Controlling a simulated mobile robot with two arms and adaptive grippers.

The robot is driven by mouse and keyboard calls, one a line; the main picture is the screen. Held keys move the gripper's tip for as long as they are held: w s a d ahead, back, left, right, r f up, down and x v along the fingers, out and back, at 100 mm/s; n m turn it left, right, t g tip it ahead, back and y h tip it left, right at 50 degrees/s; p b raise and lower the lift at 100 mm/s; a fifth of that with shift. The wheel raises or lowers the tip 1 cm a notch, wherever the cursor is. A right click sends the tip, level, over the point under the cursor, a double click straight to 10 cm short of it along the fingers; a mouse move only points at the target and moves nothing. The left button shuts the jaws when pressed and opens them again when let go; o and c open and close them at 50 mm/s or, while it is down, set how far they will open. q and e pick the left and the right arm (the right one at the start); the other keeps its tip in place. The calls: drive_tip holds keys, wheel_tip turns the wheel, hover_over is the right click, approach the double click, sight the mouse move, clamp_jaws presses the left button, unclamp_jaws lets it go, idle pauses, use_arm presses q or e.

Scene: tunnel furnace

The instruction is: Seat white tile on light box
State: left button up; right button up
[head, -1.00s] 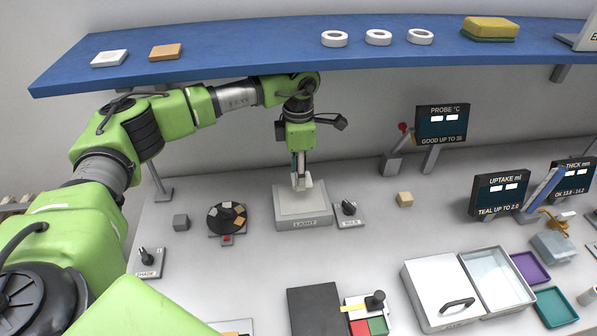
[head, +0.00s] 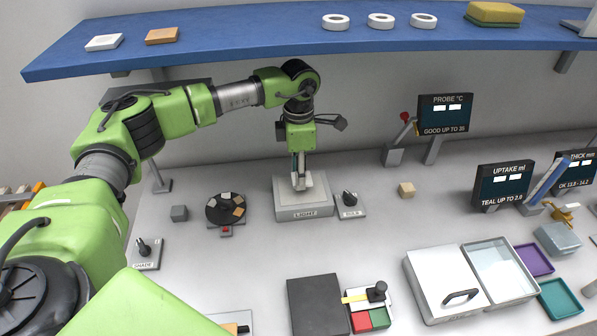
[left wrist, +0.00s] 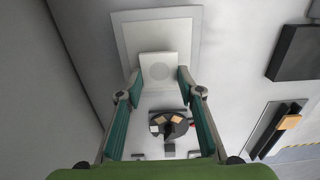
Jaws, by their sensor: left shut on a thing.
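My left gripper (head: 299,182) points down over the light box (head: 304,211), a grey box labelled LIGHT with a pale top. I cannot tell whether the tile touches the box. My right gripper is not in view.
A knob labelled HOLD (head: 349,200) stands close right of the box. A dark turntable with several tiles (head: 225,209) and a grey cube (head: 179,213) are to its left. A tan cube (head: 406,190) lies right. The blue shelf (head: 240,53) overhangs the arm.

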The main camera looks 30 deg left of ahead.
use_arm(q)
drive_tip(key=shift+f+b, duration=0.8)
drive_tip(key=shift+f, duration=0.4)
drive_tip(key=shift+f+b, duration=0.35)
drive_tip(key=shift+f, duration=0.1)
drive_tip(key=o, duration=1.2)
